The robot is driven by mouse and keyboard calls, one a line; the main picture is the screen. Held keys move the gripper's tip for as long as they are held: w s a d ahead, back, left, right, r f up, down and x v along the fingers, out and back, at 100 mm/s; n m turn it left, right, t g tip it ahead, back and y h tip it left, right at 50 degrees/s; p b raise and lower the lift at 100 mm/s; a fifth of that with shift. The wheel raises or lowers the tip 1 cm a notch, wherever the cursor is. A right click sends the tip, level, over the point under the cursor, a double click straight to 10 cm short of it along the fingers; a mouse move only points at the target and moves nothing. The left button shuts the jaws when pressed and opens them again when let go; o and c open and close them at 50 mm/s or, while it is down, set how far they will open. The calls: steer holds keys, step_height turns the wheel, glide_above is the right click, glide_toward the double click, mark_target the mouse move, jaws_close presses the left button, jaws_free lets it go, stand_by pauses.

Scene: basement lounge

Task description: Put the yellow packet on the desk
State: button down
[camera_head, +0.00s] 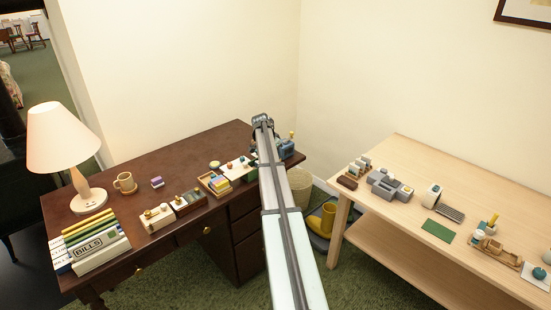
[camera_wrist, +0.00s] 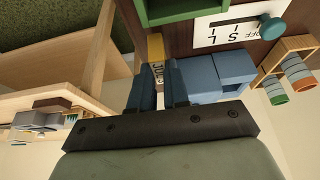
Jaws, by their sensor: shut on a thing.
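In the wrist view my gripper (camera_wrist: 158,74) has its two blue fingers closed on a narrow yellow packet (camera_wrist: 155,46) with a pale printed label. The packet's far end sticks out past the fingertips; the rest is hidden between them. The dark brown desk (camera_head: 135,160) stands at the left in the head view, and its top also shows in the wrist view (camera_wrist: 188,38). The packet is near the desk's right end; whether it touches the top cannot be told. In the head view my arm hides much of that area.
Blue blocks (camera_wrist: 215,75), a green tray (camera_wrist: 182,10), a marked card (camera_wrist: 237,30) and a wooden rack (camera_wrist: 290,62) crowd the gripper. A pale table (camera_head: 415,150) is at right.

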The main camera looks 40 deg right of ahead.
steer(key=shift+f, duration=0.9)
steer(key=shift+f, duration=0.1)
steer(key=c, duration=1.1)
jaws_free()
steer(key=v, duration=1.2)
